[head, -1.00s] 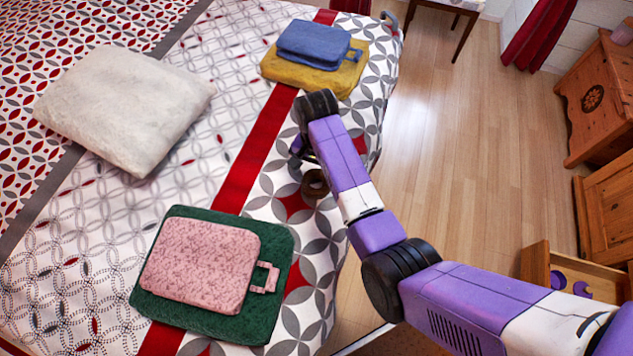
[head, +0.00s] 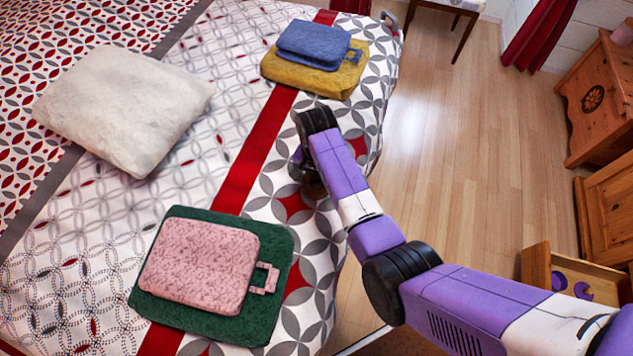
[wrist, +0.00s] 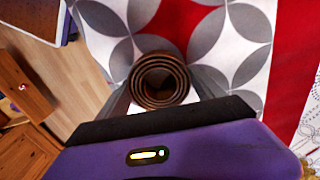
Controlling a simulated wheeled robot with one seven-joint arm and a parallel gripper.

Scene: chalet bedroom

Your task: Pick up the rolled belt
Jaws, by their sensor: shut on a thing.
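The rolled belt (wrist: 159,80) is a brown coil seen end-on in the wrist view, over the patterned bedspread. The two fingers of my gripper (wrist: 160,92) stand on either side of it and are shut on it. In the head view the rolled belt (head: 313,186) shows only partly, below my wrist near the bed's right edge. My gripper is mostly hidden there behind the arm. I cannot tell whether the belt still touches the bed.
A pink folded cloth lies on a green one (head: 190,318) at the front of the bed. A blue one lies on a yellow one (head: 290,76) farther back. A pale cushion (head: 125,110) lies left. An open drawer (head: 570,285) stands right, with clear floor (head: 460,150) between.

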